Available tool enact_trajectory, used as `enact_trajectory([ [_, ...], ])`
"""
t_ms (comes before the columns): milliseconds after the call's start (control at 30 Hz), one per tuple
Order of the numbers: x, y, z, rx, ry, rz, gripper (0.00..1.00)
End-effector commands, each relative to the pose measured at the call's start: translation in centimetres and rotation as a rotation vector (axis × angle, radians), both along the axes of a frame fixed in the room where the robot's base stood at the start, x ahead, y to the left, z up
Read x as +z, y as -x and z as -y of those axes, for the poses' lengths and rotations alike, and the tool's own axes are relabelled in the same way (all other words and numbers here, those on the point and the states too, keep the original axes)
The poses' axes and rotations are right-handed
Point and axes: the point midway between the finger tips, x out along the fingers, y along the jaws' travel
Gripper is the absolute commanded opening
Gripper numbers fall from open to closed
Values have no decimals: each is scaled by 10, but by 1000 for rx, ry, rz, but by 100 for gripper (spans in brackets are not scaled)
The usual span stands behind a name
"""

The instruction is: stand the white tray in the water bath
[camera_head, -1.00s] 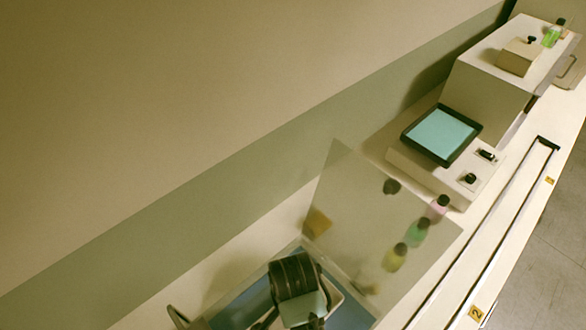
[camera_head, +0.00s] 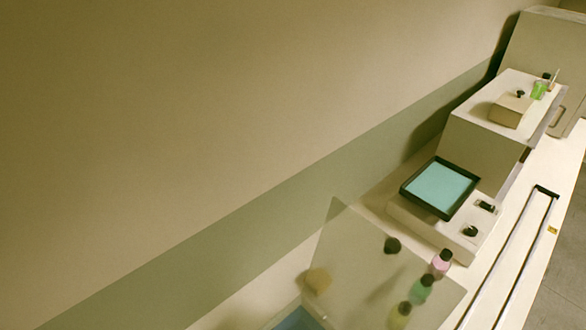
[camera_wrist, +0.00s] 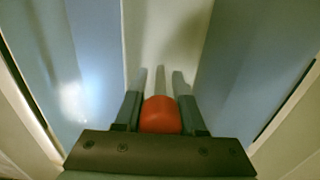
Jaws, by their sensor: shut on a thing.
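In the wrist view my gripper (camera_wrist: 160,108) points down into the blue basin of the water bath (camera_wrist: 80,60). Its fingers are shut on a red grip (camera_wrist: 160,116). A pale strip, which looks like the white tray (camera_wrist: 150,30), runs below the fingers between two blue areas. I cannot tell whether it touches the bath floor, and the joint between grip and tray is hidden. In the head view only a blue corner of the bath (camera_head: 297,319) shows at the bottom edge; the gripper and tray are out of that view.
A clear raised panel (camera_head: 350,245) with a dark knob (camera_head: 392,245) stands beside the bath. Pink (camera_head: 441,263), green (camera_head: 421,289) and yellow (camera_head: 401,315) bottles stand near it. Behind is a device with a teal plate (camera_head: 440,188). Rails (camera_head: 515,255) run along the bench front.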

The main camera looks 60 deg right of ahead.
Motion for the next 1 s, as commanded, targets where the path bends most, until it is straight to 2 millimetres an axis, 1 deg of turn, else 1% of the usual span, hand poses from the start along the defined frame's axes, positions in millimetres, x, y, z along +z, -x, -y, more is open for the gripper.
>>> enact_trajectory([
  [33, -2, 0, 0, 0, 0, 0, 0],
  [67, -3, 0, 0, 0, 0, 0, 41],
  [200, -2, 0, 0, 0, 0, 0, 66],
  [233, -2, 0, 0, 0, 0, 0, 69],
  [500, -1, 0, 0, 0, 0, 0, 69],
  [667, 10, -1, 0, 0, 1, 2, 69],
  [767, 27, -1, 0, 1, 3, 3, 69],
  [1000, 79, -1, 1, 1, 3, 3, 69],
])
